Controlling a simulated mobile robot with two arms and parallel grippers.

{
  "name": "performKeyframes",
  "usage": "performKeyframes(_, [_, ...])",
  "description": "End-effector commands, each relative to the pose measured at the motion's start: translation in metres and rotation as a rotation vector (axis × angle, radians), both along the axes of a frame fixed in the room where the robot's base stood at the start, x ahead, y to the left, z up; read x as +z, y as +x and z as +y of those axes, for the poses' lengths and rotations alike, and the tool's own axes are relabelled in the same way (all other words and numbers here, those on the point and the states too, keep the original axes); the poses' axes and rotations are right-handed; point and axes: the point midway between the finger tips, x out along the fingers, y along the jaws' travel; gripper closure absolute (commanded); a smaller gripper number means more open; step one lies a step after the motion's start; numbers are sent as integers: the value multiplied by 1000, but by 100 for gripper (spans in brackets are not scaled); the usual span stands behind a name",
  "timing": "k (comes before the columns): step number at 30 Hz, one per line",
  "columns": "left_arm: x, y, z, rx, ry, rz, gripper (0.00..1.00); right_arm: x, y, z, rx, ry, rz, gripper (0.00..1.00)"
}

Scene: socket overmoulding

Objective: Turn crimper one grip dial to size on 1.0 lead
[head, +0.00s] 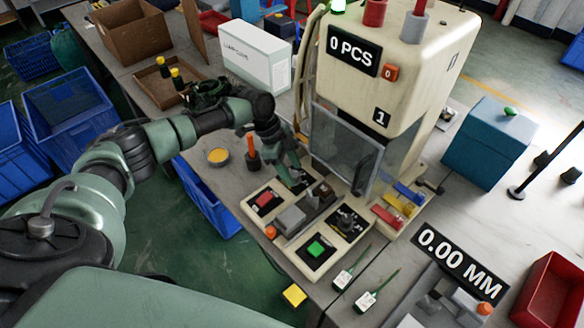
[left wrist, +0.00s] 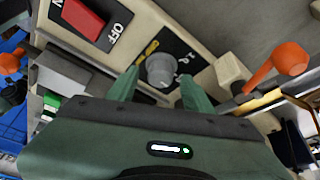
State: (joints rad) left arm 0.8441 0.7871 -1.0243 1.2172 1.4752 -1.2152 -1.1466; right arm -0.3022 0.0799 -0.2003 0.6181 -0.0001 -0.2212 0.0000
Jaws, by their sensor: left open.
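Crimper one (head: 400,50) is the cream machine marked 1, with a 0 PCS display and a clear guard in front. In the left wrist view its grip dial (left wrist: 160,70) is a round grey knob on a black plate with white and yellow markings. My left gripper (left wrist: 159,82) is open, its green fingertips on either side of the dial; I cannot tell whether they touch it. In the head view the left gripper (head: 294,180) is over the back of the control panel and hides the dial. My right gripper is not in view.
A red OFF switch (left wrist: 84,17) is beside the dial; an orange-handled lever (left wrist: 285,58) is on the other side. The panel (head: 310,268) also has a green button (head: 316,248). Two white-tagged leads (head: 366,300) lie in front. A 0.00 MM display (head: 460,265) stands right.

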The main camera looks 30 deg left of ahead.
Motion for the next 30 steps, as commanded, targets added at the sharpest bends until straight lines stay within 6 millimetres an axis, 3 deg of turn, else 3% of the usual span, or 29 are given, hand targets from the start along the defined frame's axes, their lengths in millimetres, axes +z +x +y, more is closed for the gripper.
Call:
performKeyframes(8, [-3,0,-1,0,0,-1,49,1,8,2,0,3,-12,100])
performKeyframes(14, [-2,0,-1,0,0,-1,100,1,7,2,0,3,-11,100])
performKeyframes(23, [-1,0,-1,24,-1,0,100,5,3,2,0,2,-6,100])
performKeyframes(30, [2,-2,-2,138,-2,1,100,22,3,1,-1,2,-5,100])
